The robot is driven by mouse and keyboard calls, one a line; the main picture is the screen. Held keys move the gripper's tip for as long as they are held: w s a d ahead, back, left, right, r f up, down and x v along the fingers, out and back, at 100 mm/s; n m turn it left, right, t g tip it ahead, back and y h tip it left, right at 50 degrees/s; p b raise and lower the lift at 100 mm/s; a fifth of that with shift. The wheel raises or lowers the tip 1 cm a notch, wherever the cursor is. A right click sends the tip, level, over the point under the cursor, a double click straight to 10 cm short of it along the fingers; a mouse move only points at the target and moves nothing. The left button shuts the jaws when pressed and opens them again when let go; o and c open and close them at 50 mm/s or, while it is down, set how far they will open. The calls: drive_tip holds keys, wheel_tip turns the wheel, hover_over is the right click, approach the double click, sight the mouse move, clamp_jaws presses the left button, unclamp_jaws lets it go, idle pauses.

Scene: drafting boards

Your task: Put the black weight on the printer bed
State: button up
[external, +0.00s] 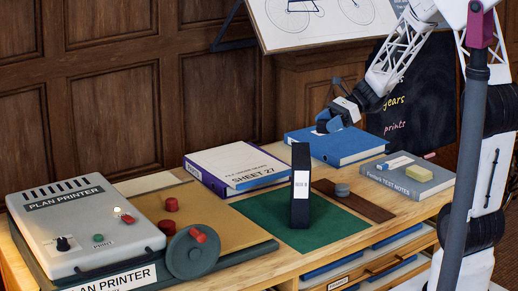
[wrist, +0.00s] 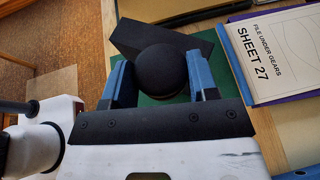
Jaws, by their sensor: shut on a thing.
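My gripper (wrist: 160,85) is shut on a round black weight (wrist: 163,70), which sits between its blue fingers in the wrist view. In the external view my gripper (external: 325,121) is raised at the right of centre, in front of the blue binder; the weight cannot be made out clearly there. The plan printer (external: 95,230) stands at the left with its grey lid. Its flat tan bed (external: 222,218) extends to the right of the lid, well to the left of my gripper. Red knob-like pieces (external: 171,205) are at the bed's left side.
A tall black box (external: 300,160) stands on the green mat (external: 265,222) between my gripper and the printer; it appears behind the weight in the wrist view (wrist: 130,38). Sheet 27 binder (external: 235,165), blue binder (external: 335,147) and grey book (external: 405,180) lie around. The tan bed's middle is clear.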

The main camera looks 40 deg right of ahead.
drive_tip(key=w+a+n+g, duration=0.2)
drive_tip(key=w+a, duration=0.1)
drive_tip(key=a, duration=1.8)
drive_tip(key=n+g, duration=0.1)
drive_tip(key=g, duration=0.1)
hover_over(215, 234)
wheel_tip(215, 234, down, 11)
drive_tip(key=shift+a, duration=0.1)
drive_tip(key=shift+f, duration=3.1)
drive_tip(key=shift+f, duration=1.9)
drive_tip(key=shift+f, duration=0.1)
